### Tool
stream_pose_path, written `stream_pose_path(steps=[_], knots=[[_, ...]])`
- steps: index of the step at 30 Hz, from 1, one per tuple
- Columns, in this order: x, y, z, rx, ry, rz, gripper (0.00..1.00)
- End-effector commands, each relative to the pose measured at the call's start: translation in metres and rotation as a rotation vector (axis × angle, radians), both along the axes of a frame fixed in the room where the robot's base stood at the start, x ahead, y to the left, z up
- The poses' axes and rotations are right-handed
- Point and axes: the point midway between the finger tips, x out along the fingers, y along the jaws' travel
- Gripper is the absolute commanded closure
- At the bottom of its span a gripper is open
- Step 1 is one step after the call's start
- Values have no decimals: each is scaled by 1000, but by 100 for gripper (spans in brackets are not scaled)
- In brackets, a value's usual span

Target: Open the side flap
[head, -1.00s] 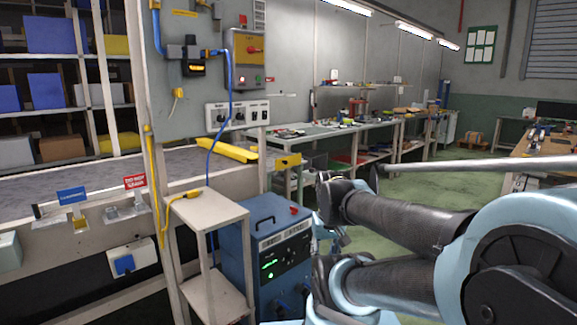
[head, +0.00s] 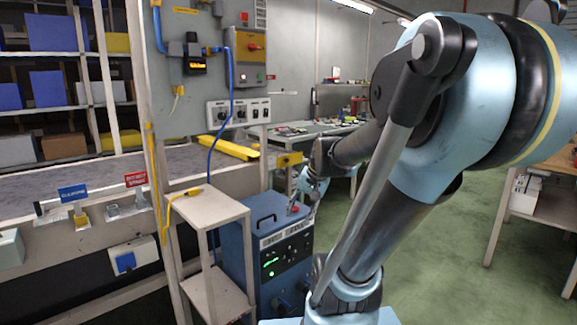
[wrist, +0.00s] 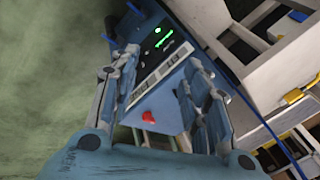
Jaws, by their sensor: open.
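My gripper (head: 310,190) is at the right of the blue cabinet (head: 236,245), partly hidden by my own arm. In the wrist view my gripper (wrist: 163,72) has its two fingers apart with nothing held between them. I cannot tell whether anything touches. No part is clearly recognisable as a side flap; the cabinet's right side is hidden by my arm in the head view.
A white two-level stand (head: 207,207) is just left of the cabinet. Behind are a conveyor-like bench (head: 100,173), a yellow bar (head: 230,149) and a wall control panel (head: 238,112) with a blue cable (head: 212,165). A workbench (head: 530,205) stands right; green floor (head: 440,270) is open between.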

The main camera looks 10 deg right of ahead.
Motion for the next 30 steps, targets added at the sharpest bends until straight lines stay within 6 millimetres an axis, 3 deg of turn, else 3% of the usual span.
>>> stream_pose_path(steps=[15, 30], knots=[[172, 21, 54, 411, 17, -371, 57], [341, 4, 66, 837, 100, -705, 57]])
